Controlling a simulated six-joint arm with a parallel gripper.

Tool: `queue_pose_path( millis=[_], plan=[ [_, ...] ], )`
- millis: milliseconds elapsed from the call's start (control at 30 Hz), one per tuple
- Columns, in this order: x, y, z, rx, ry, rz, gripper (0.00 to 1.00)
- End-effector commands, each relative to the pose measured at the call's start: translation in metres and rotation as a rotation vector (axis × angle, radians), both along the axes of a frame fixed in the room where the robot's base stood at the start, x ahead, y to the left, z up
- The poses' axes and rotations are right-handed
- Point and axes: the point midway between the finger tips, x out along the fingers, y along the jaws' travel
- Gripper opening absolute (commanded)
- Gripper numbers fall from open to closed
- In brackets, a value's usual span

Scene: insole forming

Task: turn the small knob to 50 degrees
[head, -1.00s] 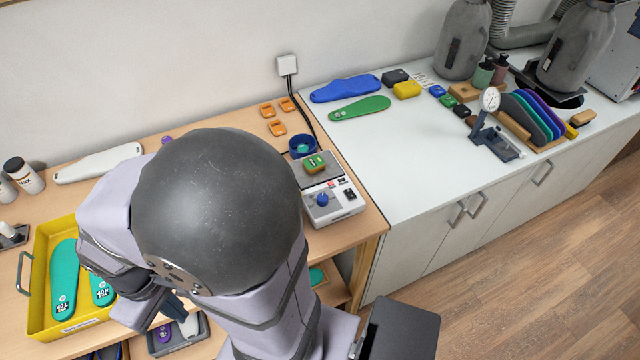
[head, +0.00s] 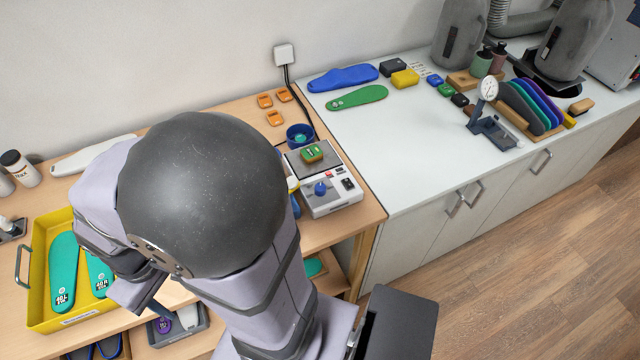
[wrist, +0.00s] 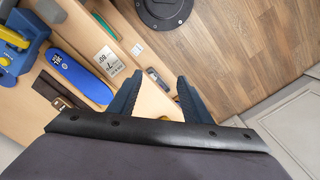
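The small knob (head: 320,188) is blue and sits on the front panel of a white and grey box with a plate on top (head: 335,200), at the right end of the wooden table in the head view. Its pointer angle is too small to read. A green block (head: 312,153) lies on the plate. The knob is not in the wrist view. My gripper (wrist: 161,76) is open in the wrist view, its two dark blue fingers apart with nothing held, over a wooden edge. In the head view my arm mostly hides it, away from the knob.
A yellow tray (head: 36,250) with green insoles stands at the left. A blue ring (head: 299,134) and orange pieces (head: 275,118) lie behind the box. The wrist view shows a blue insole (wrist: 78,77), a printed card (wrist: 108,60) and a blue-yellow device (wrist: 18,45).

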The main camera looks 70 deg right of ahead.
Motion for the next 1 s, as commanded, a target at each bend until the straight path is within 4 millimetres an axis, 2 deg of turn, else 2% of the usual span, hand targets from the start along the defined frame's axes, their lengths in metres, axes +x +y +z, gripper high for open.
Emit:
queue_pose_path(
  millis=[167, 267, 300, 467, 567, 667, 700, 800, 900, 1000],
  plan=[
    [0.025, -0.045, -0.002, -0.002, 0.005, -0.274, 0.44],
    [0.037, -0.088, -0.003, -0.004, 0.008, -0.5, 0.44],
    [0.041, -0.107, -0.003, -0.005, 0.01, -0.6, 0.44],
    [0.038, -0.193, -0.008, -0.009, 0.02, -1.002, 0.44],
    [0.022, -0.248, -0.012, -0.012, 0.025, -1.251, 0.44],
    [-0.005, -0.301, -0.017, -0.015, 0.033, -1.499, 0.44],
    [-0.018, -0.321, -0.019, -0.016, 0.035, -1.594, 0.44],
    [-0.053, -0.362, -0.024, -0.019, 0.042, -1.808, 0.44],
    [-0.086, -0.391, -0.029, -0.021, 0.046, -1.978, 0.44],
    [-0.112, -0.41, -0.032, -0.023, 0.051, -2.1, 0.44]
  ],
)
